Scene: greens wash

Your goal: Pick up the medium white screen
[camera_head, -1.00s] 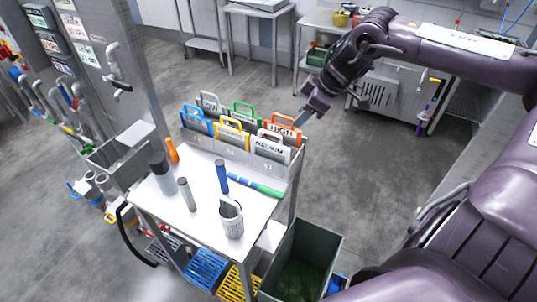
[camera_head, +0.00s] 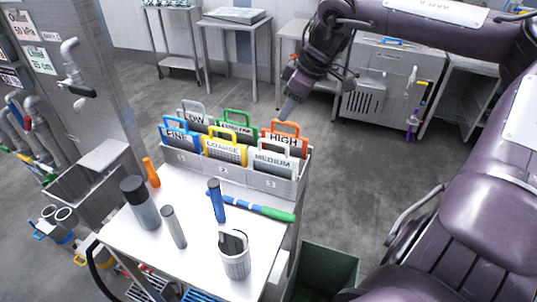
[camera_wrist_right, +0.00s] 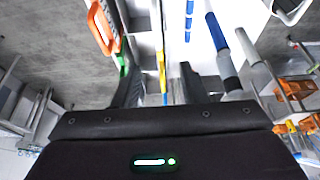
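The medium white screen (camera_head: 273,161), labelled MEDIUM with a white handle, stands upright in the front row of the grey rack (camera_head: 225,177), at its right end. The orange HIGH screen (camera_head: 284,142) stands just behind it. My right gripper (camera_head: 287,108) is above the rack, near the orange handle, and holds nothing. In the right wrist view, my right gripper (camera_wrist_right: 160,85) has its fingers apart; the orange handle (camera_wrist_right: 103,27) shows at upper left. I cannot pick out the white screen clearly there. My left gripper is not in view.
Blue FINE (camera_head: 181,138) and yellow COARSE (camera_head: 224,150) screens share the front row; grey LOW (camera_head: 194,117) and green (camera_head: 236,130) stand behind. Bottles, a blue-green stick (camera_head: 250,207) and a grey cup (camera_head: 234,255) occupy the cart top (camera_head: 190,250). A dark bin stands at right.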

